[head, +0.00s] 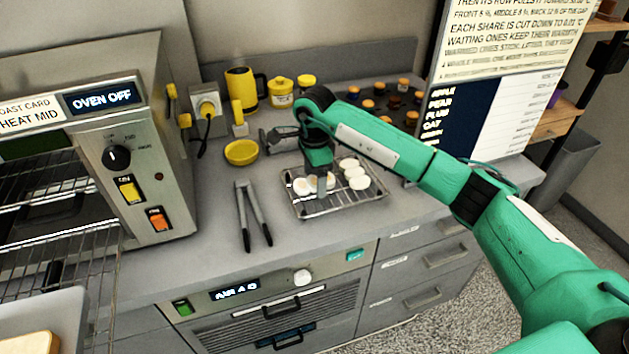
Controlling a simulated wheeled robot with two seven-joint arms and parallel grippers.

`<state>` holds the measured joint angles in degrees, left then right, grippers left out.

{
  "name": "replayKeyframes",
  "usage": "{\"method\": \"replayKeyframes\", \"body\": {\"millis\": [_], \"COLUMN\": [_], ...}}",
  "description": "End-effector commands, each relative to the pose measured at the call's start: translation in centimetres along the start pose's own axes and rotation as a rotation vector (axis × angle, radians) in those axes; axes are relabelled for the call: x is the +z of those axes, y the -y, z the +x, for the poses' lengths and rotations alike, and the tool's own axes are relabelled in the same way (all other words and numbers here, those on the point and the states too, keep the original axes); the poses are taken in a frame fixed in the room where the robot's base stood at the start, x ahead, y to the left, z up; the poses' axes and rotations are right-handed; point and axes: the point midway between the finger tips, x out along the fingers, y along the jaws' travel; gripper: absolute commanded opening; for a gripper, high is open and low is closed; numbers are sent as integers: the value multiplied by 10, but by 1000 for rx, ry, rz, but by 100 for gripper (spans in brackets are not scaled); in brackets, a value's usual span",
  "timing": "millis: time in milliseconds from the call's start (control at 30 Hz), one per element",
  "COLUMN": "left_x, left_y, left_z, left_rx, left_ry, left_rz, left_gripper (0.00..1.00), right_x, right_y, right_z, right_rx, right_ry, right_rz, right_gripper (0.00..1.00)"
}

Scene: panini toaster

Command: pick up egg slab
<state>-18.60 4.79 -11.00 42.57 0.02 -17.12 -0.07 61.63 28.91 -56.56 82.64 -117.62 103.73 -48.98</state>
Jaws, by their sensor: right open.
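A wire rack tray (372,201) on the grey counter holds several pale round slabs. Two slabs lie on its left side, the left one (301,187) just left of my right gripper. A short row of white slabs (354,172) lies on its right side. I cannot tell which of these is the egg slab. My right gripper (320,191) points down over the left part of the tray, its fingers open at the left-hand slabs. The fingers partly hide one slab (329,181); contact cannot be made out. My left gripper is out of view.
Black-and-grey tongs (251,215) lie left of the tray. The toaster oven (140,150) is at left. Several small brown-capped jars (403,86) stand behind my right arm.

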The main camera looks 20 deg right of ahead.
Motion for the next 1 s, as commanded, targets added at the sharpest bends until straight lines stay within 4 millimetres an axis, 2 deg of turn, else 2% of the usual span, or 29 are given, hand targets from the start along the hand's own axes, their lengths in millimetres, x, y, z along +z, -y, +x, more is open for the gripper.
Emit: {"method": "replayKeyframes", "body": {"millis": [100,133,367,767,867,1000], "left_x": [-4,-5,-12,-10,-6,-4], "left_y": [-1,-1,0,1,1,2], "left_z": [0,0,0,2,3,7], "left_rx": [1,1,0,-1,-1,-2], "left_ry": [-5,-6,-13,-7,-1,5], "left_rz": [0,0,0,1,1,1], "left_gripper": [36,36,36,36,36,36], "right_x": [0,0,0,0,0,0], "right_y": [0,0,0,0,1,1], "right_z": [0,0,0,-6,-16,-41], "right_rx": [0,0,0,-1,-2,-5], "right_ry": [0,0,0,0,0,0], "right_rz": [0,0,0,1,1,-1], "right_gripper": [75,72,27,27,27,27]}}
